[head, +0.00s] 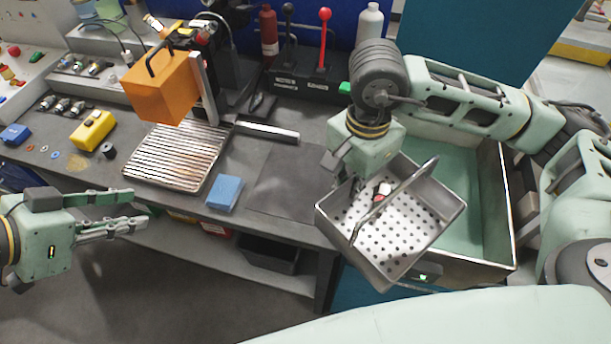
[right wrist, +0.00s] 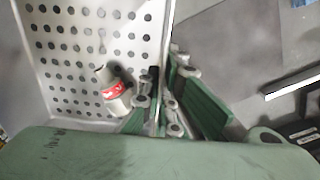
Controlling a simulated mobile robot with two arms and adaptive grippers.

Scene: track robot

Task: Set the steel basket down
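The steel basket (head: 412,238) has a perforated white floor and an arched handle (head: 392,203). It is held tilted in the air, in front of the green tub at the bench's right end. My right gripper (head: 350,182) is shut on the basket's far left wall. In the right wrist view, its fingers (right wrist: 160,118) pinch the wall of the basket (right wrist: 85,50), one on each side. A small grey part with a red band (head: 382,191) lies in the basket. My left gripper (head: 142,212) is open and empty at the left, in front of the bench.
A dark mat (head: 293,180) on the bench left of the basket is bare. A blue block (head: 225,192) and ribbed metal tray (head: 180,157) lie further left. The green tub (head: 462,178) stands behind and right of the basket. Levers (head: 325,40) and bottles stand at the back.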

